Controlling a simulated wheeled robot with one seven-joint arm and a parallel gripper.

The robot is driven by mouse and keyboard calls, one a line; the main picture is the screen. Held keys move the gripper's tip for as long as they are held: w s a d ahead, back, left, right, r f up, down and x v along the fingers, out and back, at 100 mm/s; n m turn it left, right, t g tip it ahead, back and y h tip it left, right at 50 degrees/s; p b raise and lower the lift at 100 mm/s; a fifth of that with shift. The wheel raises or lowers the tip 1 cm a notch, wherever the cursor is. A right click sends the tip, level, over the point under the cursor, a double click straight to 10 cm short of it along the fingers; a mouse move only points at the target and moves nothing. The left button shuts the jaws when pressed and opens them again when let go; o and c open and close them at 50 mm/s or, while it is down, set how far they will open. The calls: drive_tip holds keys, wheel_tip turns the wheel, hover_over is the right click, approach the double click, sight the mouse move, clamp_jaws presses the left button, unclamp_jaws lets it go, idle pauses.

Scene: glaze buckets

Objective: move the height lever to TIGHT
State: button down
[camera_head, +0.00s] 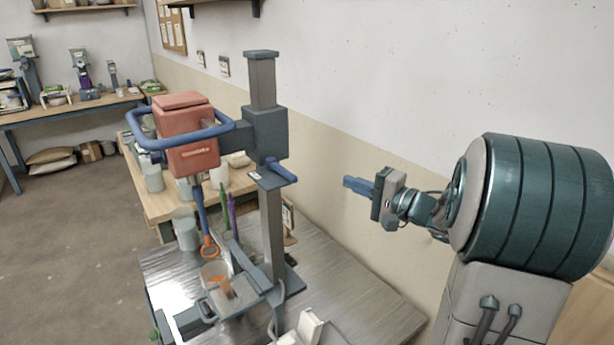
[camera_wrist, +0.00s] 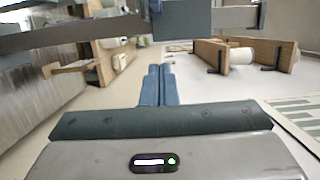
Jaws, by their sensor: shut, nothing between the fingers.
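A mixing stand has a grey upright column (camera_head: 272,220) with a dark blue-grey carriage (camera_head: 265,133) on it. The carriage bears a red motor head (camera_head: 187,138) with a blue loop handle (camera_head: 150,143). A blue lever (camera_head: 281,171) sticks out at the column just below the carriage; I take it for the height lever. Its TIGHT mark cannot be read. My gripper (camera_head: 352,184) is shut and empty, in the air to the right of the lever and apart from it. The wrist view shows its blue fingers (camera_wrist: 158,85) together.
A wooden bench (camera_head: 160,203) with containers is behind. The wall (camera_head: 400,80) is close behind my gripper. Space between gripper and lever looks clear.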

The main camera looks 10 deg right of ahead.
sight(281, 171)
drive_tip(key=w+a+p, duration=0.1)
drive_tip(key=w+a, duration=0.5)
drive_tip(key=a, duration=0.3)
drive_tip(key=shift+w+a+p, duration=0.25)
drive_tip(key=shift+a+p, duration=0.05)
drive_tip(key=shift+p, duration=0.05)
